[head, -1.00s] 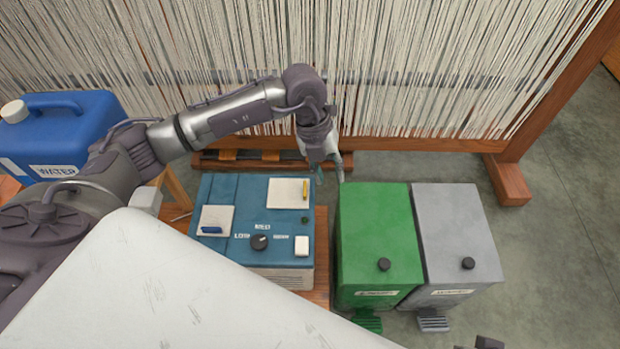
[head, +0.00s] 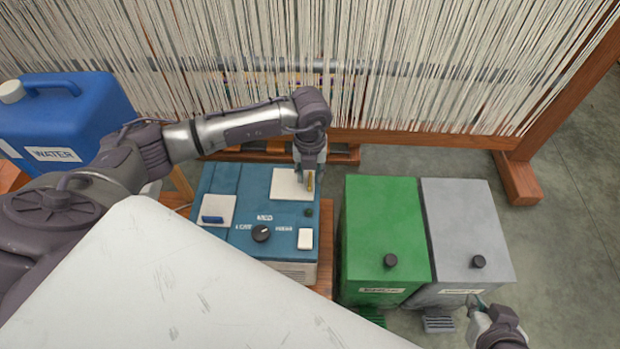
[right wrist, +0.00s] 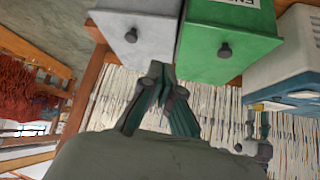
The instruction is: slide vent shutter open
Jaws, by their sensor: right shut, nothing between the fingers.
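A teal appliance (head: 240,266) carries two white plates on its top. The far right plate (head: 284,184) bears a yellow handle (head: 310,183); the left plate (head: 219,208) bears a blue handle (head: 212,219). I cannot tell for certain which is the vent shutter. My left gripper (head: 309,174) is over the far right plate, its fingers apart close to the yellow handle. In the right wrist view my left gripper (right wrist: 258,124) is near the yellow handle (right wrist: 257,106). My right gripper (head: 474,303) is shut and empty at the grey bin's front; its fingertips meet in the right wrist view (right wrist: 162,72).
A green bin (head: 385,220) and a grey bin (head: 465,215) stand right of the appliance. A blue water jug (head: 70,118) is at the left. A loom with white threads (head: 420,70) stands behind. A white panel (head: 160,290) covers the lower left.

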